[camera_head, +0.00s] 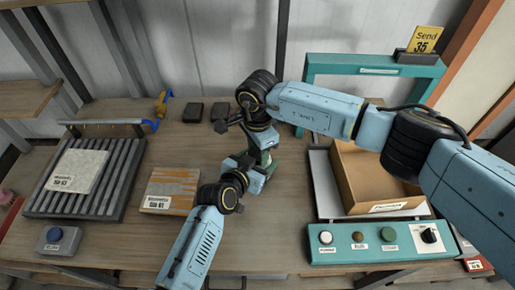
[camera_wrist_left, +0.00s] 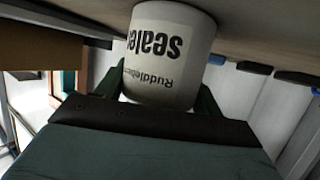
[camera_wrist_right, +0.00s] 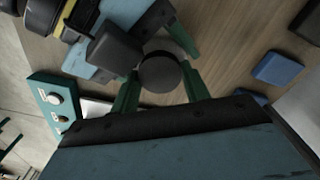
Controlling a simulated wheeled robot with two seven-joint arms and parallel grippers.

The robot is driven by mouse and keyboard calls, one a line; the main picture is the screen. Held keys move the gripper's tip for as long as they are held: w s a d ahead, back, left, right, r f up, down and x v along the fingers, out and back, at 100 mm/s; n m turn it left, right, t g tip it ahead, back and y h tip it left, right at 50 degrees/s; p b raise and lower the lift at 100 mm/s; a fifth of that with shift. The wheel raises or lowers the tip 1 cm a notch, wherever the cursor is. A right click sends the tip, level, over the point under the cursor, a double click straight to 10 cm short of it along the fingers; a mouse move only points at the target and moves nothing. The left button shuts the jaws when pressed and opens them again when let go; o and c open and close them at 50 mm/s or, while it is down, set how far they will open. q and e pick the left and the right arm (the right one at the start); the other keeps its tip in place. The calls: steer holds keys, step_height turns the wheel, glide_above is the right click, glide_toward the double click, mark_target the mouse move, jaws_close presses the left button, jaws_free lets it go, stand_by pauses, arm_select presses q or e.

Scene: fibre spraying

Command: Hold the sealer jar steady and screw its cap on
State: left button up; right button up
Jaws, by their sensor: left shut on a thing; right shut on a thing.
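The sealer jar (camera_wrist_left: 170,55) is a white cylinder with dark lettering, upside down in the left wrist view. My left gripper (camera_wrist_left: 160,92) is shut on it, with one finger on each side. A round dark cap (camera_wrist_right: 160,72) lies between the green fingers of my right gripper (camera_wrist_right: 161,86), which is shut on it. In the head view my right gripper (camera_head: 265,152) is directly above my left gripper (camera_head: 258,172) over the middle of the table. The arms hide the jar and cap there. I cannot tell how far the cap sits on the jar.
An open cardboard box (camera_head: 365,190) stands at the right behind a teal button panel (camera_head: 385,243). A slatted rack (camera_head: 45,202) and an orange-and-grey board (camera_head: 172,188) lie at the left. Two dark blocks (camera_head: 193,112) lie at the back. The front middle of the table is clear.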

steer(key=shift+m, duration=0.5)
steer(key=o, duration=1.1)
steer(key=shift+r, duration=2.3)
steer(key=shift+c, duration=0.5)
steer(key=r+n, duration=0.1)
steer(key=n, duration=0.3)
steer(key=shift+a+r, duration=0.1)
steer(key=shift+r, duration=0.25)
steer(key=r+n, duration=0.1)
steer(key=n, duration=0.3)
steer(key=shift+r+n, duration=0.3)
steer(key=shift+r, duration=0.1)
